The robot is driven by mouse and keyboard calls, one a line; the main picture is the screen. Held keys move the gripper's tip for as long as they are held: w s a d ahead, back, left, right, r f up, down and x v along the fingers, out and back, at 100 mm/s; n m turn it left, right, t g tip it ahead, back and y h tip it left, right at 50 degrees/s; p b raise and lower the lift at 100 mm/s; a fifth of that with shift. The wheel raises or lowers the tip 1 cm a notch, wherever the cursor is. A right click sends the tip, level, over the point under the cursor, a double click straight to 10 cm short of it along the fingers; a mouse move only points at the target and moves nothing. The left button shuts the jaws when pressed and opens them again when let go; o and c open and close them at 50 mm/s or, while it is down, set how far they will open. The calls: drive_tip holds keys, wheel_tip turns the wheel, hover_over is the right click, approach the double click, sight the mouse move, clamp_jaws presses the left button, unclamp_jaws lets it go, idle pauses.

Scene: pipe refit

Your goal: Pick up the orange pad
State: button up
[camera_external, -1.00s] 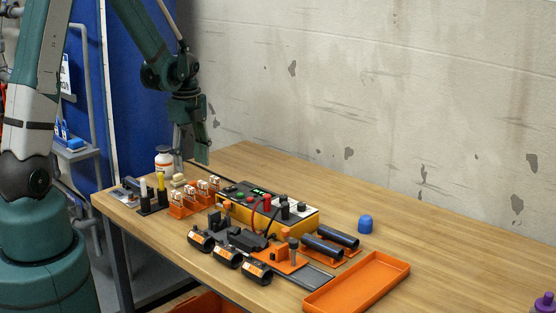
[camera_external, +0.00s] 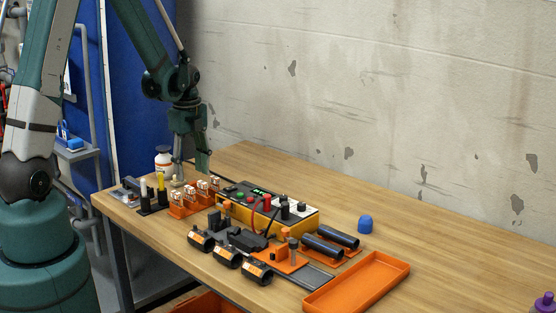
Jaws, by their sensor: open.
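I cannot single out the orange pad with certainty, as several orange pieces are in view. My gripper (camera_external: 190,170) points down at the far left part of the table, with its fingers apart and nothing visible between them. Its fingertips are low, close to a small cream piece (camera_external: 177,182) and just behind the orange rack (camera_external: 183,210) of small white-topped parts. The fingers hide part of the area behind that rack, and I cannot tell whether they touch anything.
A white bottle (camera_external: 163,162) and a black holder (camera_external: 152,204) with upright tools stand left of the gripper. A yellow-black control box (camera_external: 270,222) is to the right. An orange tray (camera_external: 357,285) lies at the front.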

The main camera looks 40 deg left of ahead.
sight(192, 181)
idle(0.3)
drive_tip(key=shift+w+f+b, duration=0.15)
drive_tip(key=shift+f+b, duration=0.4)
drive_tip(key=shift+f, duration=2.05)
drive_tip(key=c, duration=0.9)
